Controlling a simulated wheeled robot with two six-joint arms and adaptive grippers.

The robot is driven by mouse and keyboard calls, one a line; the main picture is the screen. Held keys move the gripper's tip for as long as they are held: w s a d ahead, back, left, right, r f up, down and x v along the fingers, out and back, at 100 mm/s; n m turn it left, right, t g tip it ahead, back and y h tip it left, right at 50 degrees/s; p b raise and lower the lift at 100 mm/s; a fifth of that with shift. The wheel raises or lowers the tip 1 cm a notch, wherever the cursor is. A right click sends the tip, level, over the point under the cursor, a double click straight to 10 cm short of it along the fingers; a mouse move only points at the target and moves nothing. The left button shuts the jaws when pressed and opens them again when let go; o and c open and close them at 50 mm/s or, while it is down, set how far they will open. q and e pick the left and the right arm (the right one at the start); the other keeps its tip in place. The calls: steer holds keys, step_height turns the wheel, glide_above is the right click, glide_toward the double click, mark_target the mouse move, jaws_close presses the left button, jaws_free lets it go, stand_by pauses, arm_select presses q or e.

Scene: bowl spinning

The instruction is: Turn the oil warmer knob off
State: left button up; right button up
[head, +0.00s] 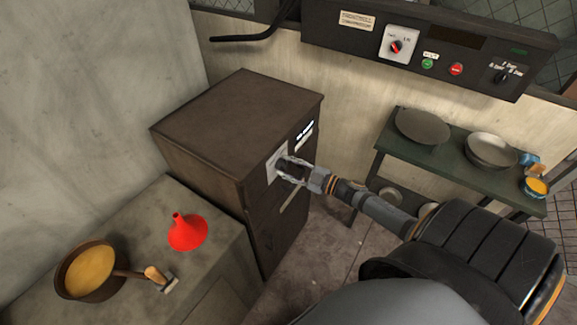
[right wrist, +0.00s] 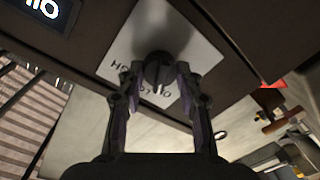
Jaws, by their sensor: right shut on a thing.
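The oil warmer (head: 225,130) is a brown metal cabinet in the middle of the head view. Its front carries a pale label plate (head: 275,164) and a small lit display (head: 305,132). The dark round knob (right wrist: 158,70) sits on the label plate in the right wrist view. My right gripper (head: 287,170) is at the plate, with its fingers on either side of the knob and shut on it. The same gripper shows in the right wrist view (right wrist: 158,82). The plate's lettering is partly hidden by the fingers. My left gripper is not in view.
A counter (head: 215,262) at the left holds a red funnel (head: 187,232) and a pot of yellow liquid (head: 88,271). A green shelf (head: 455,162) with metal pans stands at the right. A control panel (head: 430,48) hangs above. Open floor lies between cabinet and shelf.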

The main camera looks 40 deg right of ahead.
steer(key=shift+n+p, duration=0.3)
steer(key=shift+n, duration=1.5)
steer(key=o, duration=1.2)
steer(key=shift+v, duration=6)
steer(key=shift+a, duration=0.1)
